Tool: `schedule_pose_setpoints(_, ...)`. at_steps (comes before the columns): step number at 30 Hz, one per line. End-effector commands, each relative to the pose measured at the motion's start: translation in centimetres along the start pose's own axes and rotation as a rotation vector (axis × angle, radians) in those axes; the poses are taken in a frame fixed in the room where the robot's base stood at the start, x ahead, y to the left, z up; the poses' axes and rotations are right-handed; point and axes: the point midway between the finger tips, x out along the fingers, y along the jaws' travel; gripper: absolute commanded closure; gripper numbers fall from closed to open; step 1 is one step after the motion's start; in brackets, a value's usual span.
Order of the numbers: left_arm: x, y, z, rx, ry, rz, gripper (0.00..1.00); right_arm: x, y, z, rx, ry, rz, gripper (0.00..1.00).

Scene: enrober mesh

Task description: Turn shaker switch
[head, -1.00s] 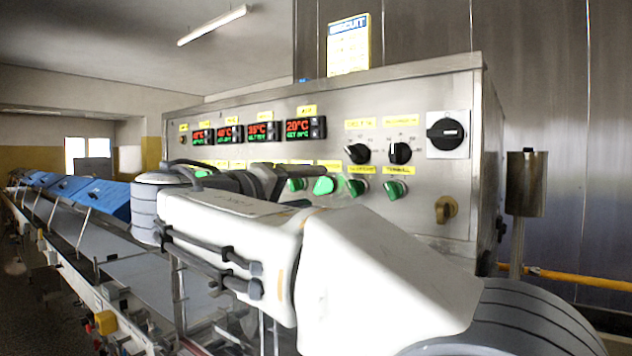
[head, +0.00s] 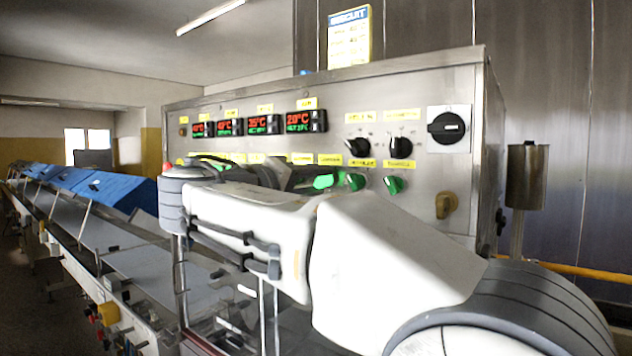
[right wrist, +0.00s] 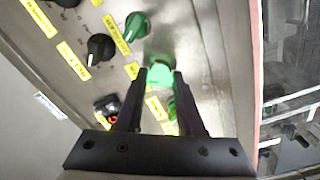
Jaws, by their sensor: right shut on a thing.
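A metal control panel (head: 440,90) carries a row of green switches. The label words are too small to read. My left gripper is in neither view.
Two black knobs (head: 400,147) sit above the green switches. A large black rotary switch (head: 447,127) and a brass-coloured knob (head: 446,204) are to the right. Red displays (head: 299,121) line the upper panel. A conveyor (head: 90,228) with blue covers runs at left.

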Motion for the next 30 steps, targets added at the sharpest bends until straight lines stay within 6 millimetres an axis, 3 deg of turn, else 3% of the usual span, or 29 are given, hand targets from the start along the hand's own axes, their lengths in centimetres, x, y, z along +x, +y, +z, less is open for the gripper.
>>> schedule_pose_setpoints(8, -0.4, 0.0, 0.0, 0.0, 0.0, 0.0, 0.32, 0.0, 0.1, 0.0, -0.124, 0.0, -0.001, 1.0)
schedule_pose_setpoints(30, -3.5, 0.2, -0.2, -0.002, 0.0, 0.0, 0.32, 0.0, 0.2, -0.2, -0.789, 0.001, -0.002, 1.0)
